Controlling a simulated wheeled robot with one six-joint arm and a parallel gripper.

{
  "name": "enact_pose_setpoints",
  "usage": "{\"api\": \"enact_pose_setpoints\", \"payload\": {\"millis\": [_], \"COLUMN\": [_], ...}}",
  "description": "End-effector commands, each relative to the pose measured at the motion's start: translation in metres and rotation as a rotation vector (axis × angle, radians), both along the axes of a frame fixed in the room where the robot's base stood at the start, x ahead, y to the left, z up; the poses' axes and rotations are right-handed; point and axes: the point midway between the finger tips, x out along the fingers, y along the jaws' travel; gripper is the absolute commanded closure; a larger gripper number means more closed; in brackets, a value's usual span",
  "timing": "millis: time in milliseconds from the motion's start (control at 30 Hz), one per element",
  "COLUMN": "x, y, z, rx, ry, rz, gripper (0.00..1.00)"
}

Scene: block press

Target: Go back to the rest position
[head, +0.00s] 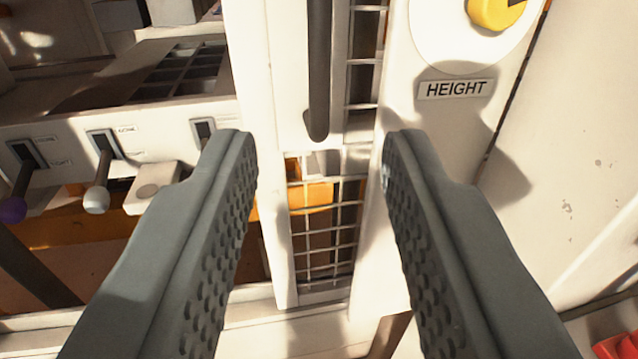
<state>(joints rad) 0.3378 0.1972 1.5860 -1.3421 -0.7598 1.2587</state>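My gripper (317,160) is open and empty. Its two dark grey, ridged fingers reach in from the bottom of the head view, wide apart. Between and beyond them is the white front of the press (285,60). A dark vertical bar handle (319,70) shows above the gap between the fingertips. Neither finger appears closed on anything. No marker of a rest position is in view.
A yellow knob (494,12) sits above a HEIGHT label (453,89) at upper right. A wire grille (323,240) lies between the fingers. Something red (617,346) shows at lower right.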

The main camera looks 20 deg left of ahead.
Motion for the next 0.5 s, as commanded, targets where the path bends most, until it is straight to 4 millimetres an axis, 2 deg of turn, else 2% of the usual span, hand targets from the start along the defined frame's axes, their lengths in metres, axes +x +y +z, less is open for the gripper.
{"api": "enact_pose_setpoints", "payload": {"millis": [367, 500], "x": [0.000, -0.012], "y": [0.000, 0.008], "z": [0.001, 0.014], "rx": [-0.001, -0.003], "ry": [-0.001, -0.023], "rz": [-0.001, -0.018], "gripper": [0.66, 0.66]}}
